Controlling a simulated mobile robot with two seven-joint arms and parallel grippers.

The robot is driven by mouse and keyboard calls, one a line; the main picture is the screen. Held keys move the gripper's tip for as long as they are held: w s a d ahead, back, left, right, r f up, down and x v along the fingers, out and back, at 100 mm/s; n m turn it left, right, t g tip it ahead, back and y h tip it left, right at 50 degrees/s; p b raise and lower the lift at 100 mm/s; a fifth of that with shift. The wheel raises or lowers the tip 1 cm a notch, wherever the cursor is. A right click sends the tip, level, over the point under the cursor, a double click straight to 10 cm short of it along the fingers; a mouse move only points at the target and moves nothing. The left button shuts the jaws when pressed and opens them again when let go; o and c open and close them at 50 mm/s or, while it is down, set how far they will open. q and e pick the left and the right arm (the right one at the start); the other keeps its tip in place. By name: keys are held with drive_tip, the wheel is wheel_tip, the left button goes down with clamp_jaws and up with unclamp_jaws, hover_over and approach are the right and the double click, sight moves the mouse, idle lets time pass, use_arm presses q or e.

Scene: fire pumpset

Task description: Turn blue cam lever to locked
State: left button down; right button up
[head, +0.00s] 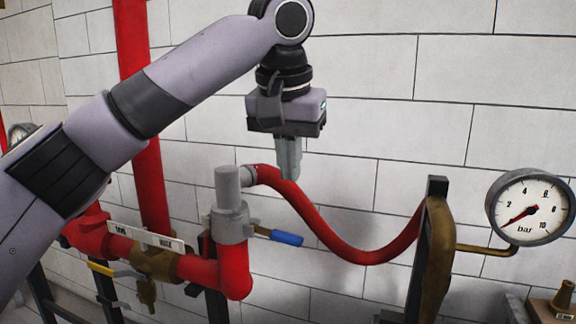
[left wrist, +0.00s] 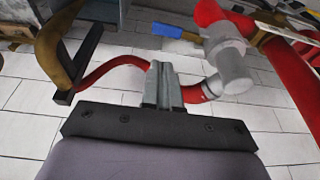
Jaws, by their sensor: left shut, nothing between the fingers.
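The blue cam lever (head: 278,237) sticks out to the right from the grey coupling (head: 232,205) in the head view. It also shows in the left wrist view (left wrist: 172,30), to the left of the coupling (left wrist: 228,58). My left gripper (head: 289,160) points down above the lever, apart from it, beside the upper end of the red hose (head: 330,235). Its fingers (left wrist: 161,85) are shut and empty, and in the left wrist view they overlap the hose. My right gripper is not in view.
A pressure gauge (head: 531,207) on a brass pipe stands at the right, beside a brown and black upright frame (head: 434,250). Red pipes with a brass valve (head: 154,263) and yellow handle (head: 101,267) lie at the left. A white brick wall stands behind.

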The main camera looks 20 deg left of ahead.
use_arm(q)
approach(292, 236)
drive_tip(key=x, duration=0.5)
drive_tip(key=shift+w+a+f+p, duration=0.1)
drive_tip(key=shift+w+a+p, duration=0.05)
drive_tip(key=shift+w+p, duration=0.15)
drive_tip(key=shift+f, duration=0.6)
drive_tip(key=shift+f, duration=0.1)
